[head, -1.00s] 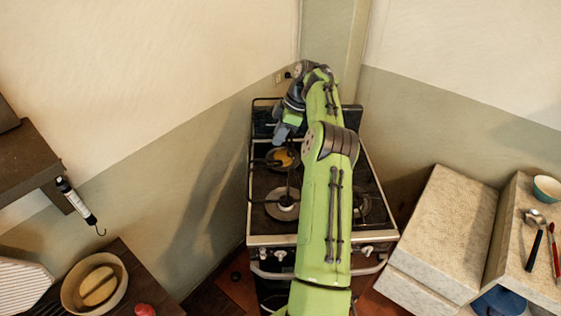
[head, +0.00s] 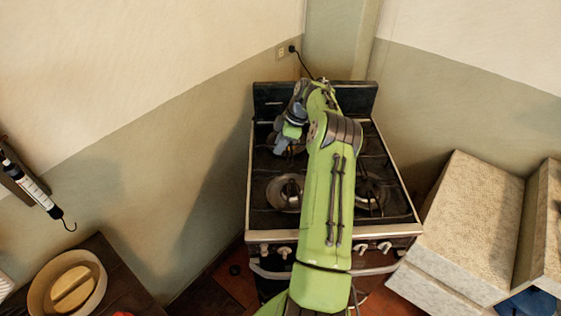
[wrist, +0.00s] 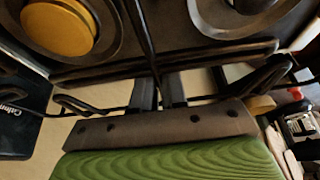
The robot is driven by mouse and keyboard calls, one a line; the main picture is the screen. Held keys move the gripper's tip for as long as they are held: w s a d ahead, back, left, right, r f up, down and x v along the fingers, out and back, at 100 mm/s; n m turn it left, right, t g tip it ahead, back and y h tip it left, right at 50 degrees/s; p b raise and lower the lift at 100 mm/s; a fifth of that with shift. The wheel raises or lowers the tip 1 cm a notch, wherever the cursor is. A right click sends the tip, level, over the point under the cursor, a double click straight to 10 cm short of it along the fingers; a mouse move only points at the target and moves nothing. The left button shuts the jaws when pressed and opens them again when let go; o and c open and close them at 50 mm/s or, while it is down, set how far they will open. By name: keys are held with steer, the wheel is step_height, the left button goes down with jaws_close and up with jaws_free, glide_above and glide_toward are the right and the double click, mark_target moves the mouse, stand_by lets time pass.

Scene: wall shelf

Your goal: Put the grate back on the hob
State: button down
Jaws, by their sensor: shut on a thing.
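The hob (head: 335,232) is the top of a dark stove against the wall. A black wire grate (wrist: 165,62) spans the wrist view, with an orange-capped burner (wrist: 58,28) and part of a grey-ringed burner (wrist: 235,12) beyond its bars. My gripper (wrist: 160,92) is shut on a bar of the grate, with its two dark fingers close together. In the head view, my gripper (head: 283,146) is over the hob's left rear part, and my arm hides the hob's middle. I cannot tell whether the grate rests fully on the hob.
A pale stone-topped counter (head: 475,215) stands right of the stove. At lower left, a dark table (head: 125,270) holds a round bowl (head: 95,275). A tool with a hook (head: 35,190) hangs at far left. A cord (head: 305,65) runs from the wall socket behind the stove.

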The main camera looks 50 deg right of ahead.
step_height(320, 180, down, 6)
steer(key=shift+r, duration=0.1)
